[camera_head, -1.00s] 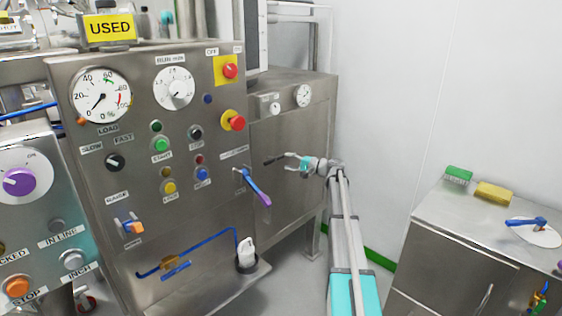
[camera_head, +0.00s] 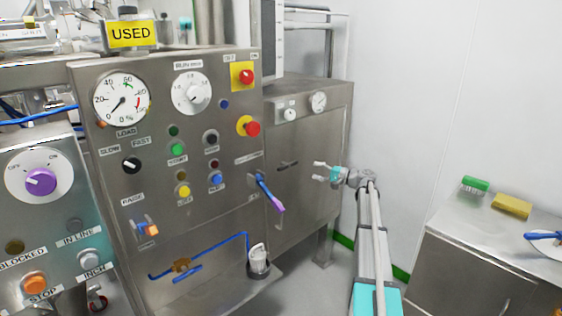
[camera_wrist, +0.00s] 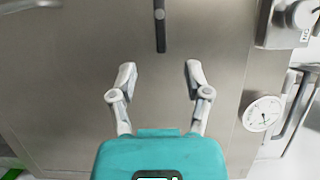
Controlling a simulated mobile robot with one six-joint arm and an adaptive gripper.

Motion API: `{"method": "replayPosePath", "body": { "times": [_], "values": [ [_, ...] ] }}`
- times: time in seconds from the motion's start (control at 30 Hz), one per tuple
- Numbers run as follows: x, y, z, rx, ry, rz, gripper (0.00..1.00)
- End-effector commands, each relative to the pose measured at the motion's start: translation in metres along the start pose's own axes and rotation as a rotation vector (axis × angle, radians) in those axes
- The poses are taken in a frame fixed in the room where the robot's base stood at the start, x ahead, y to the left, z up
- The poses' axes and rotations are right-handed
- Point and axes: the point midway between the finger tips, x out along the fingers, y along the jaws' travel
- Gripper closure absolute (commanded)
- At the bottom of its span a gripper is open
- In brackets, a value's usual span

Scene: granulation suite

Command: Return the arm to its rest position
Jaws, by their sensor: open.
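My gripper (camera_head: 318,172) is in front of the steel cabinet (camera_head: 325,215), right of the control panel. Its two fingers are spread with nothing between them; the wrist view shows the same open fingers (camera_wrist: 158,78). A dark handle (camera_head: 288,165) on the cabinet face lies just beyond the fingertips. In the wrist view this handle (camera_wrist: 160,25) stands ahead of the gap between the fingers and looks apart from them. My arm reaches up from the bottom right of the head view.
The control panel (camera_head: 140,210) has a blue and purple lever (camera_head: 270,193) jutting out left of my gripper. A steel cart (camera_head: 470,262) with a green block (camera_head: 475,184) and a yellow block (camera_head: 512,205) stands at right. The white wall (camera_head: 420,110) behind is bare.

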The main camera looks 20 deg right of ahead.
Motion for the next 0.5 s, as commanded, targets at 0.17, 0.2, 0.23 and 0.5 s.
{"method": "replayPosePath", "body": {
  "times": [0.17, 0.2, 0.23, 0.5],
  "values": [
    [0.001, 0.001, 0.001, -0.001, -0.002, 0.002, 0.37],
    [0.002, 0.002, 0.004, -0.002, -0.004, 0.007, 0.37],
    [0.004, 0.004, 0.006, -0.003, -0.007, 0.011, 0.37],
    [0.035, 0.04, 0.066, -0.038, -0.077, 0.145, 0.37]
  ]
}}
